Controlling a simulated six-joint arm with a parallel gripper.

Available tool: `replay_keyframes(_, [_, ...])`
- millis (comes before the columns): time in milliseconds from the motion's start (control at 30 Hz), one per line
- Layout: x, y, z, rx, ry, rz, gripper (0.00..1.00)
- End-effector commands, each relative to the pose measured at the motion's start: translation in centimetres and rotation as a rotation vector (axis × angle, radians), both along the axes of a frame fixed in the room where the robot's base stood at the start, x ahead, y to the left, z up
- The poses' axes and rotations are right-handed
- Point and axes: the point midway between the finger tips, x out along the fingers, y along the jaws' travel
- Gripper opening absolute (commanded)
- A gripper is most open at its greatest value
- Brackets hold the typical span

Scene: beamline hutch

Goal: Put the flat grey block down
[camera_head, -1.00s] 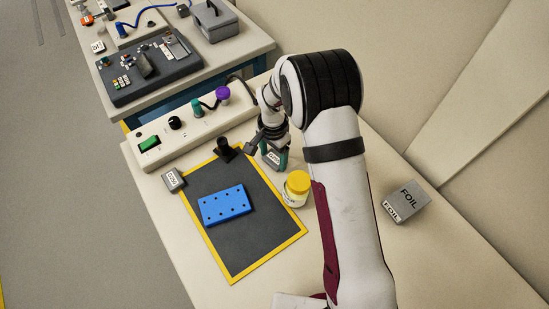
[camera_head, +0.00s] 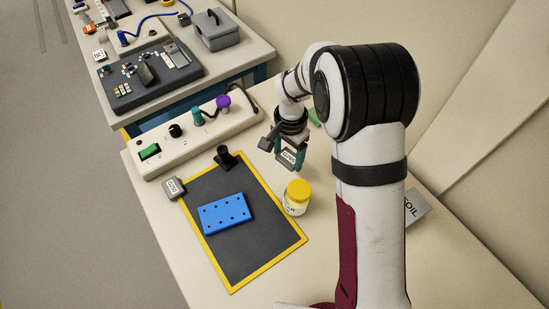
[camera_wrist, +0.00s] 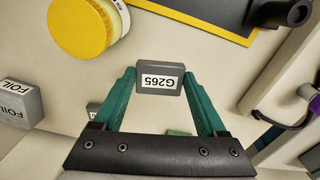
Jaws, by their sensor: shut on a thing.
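My gripper (camera_wrist: 158,82) is shut on a small grey block (camera_wrist: 158,78) with a white label reading G265, held between the green fingertips in the wrist view. In the head view the held block (camera_head: 289,157) is behind the yellow-lidded jar and right of the black-and-yellow mat. It appears to be above the pale bench; the gap beneath it is hard to judge. Another grey labelled block (camera_head: 173,188) lies at the mat's left edge.
The yellow-lidded jar (camera_head: 297,197) stands beside the mat (camera_head: 256,262), which carries a blue perforated plate (camera_head: 224,214) and a black post (camera_head: 224,157). A control strip (camera_head: 195,132) lies behind. The FOIL box (camera_head: 416,206) is partly hidden by my arm. A green item (camera_head: 314,117) lies behind my gripper.

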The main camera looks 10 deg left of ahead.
Motion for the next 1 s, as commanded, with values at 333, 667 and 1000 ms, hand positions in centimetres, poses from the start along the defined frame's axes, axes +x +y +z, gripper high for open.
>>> replay_keyframes(333, [-0.8,-7.1,4.2,0.0,0.0,-0.003,0.14])
replay_keyframes(667, [-2.1,-6.1,5.2,0.0,0.0,0.182,0.14])
replay_keyframes(1000, [-9.5,0.8,6.9,0.0,-0.001,1.111,0.14])
